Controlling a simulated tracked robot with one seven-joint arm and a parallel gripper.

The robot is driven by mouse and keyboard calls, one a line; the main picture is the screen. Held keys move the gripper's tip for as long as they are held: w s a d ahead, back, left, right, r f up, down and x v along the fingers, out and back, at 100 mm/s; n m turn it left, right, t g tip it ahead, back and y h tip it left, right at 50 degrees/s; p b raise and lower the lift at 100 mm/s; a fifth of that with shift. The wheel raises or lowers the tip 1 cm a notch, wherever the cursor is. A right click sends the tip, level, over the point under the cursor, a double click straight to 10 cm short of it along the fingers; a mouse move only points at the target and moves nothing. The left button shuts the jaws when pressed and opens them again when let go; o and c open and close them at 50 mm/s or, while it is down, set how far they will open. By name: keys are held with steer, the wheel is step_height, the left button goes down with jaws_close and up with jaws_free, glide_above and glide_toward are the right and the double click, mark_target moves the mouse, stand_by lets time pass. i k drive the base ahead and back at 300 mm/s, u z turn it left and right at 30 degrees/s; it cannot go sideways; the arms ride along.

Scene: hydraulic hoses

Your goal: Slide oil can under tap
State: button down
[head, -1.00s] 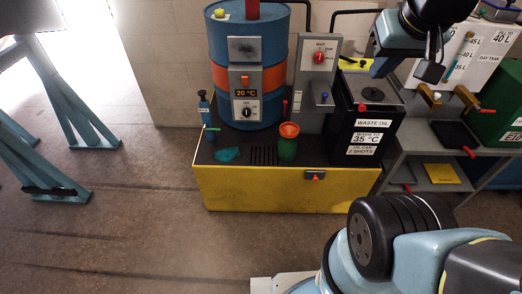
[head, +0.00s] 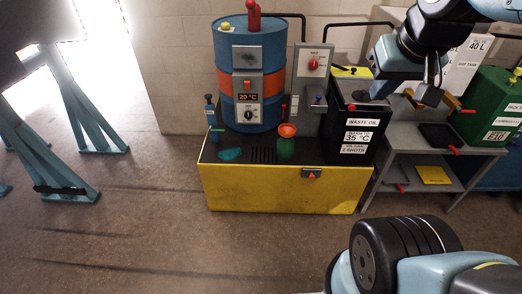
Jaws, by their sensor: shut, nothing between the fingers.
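A small green can with an orange funnel-like top (head: 286,147), which looks like the oil can, stands upright on the dark top of the yellow bench, beside a slotted grate. The blue drum with an orange band (head: 250,112) stands behind it to the left. Brass tap-like fittings with red handles (head: 450,101) show under the white tank at the right; I cannot tell which tap is meant. My gripper (head: 429,86) hangs at upper right, in front of the white tank, well away from the green can. It is shut and empty.
The black waste oil container (head: 361,128) stands right of the green can. A control panel (head: 312,75) rises behind. A grey shelf (head: 400,158) holds a black tray (head: 439,136). The floor in front is open.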

mark_target(285, 148)
steer(key=z, duration=0.2)
steer(key=i, duration=0.9)
steer(key=u, duration=0.1)
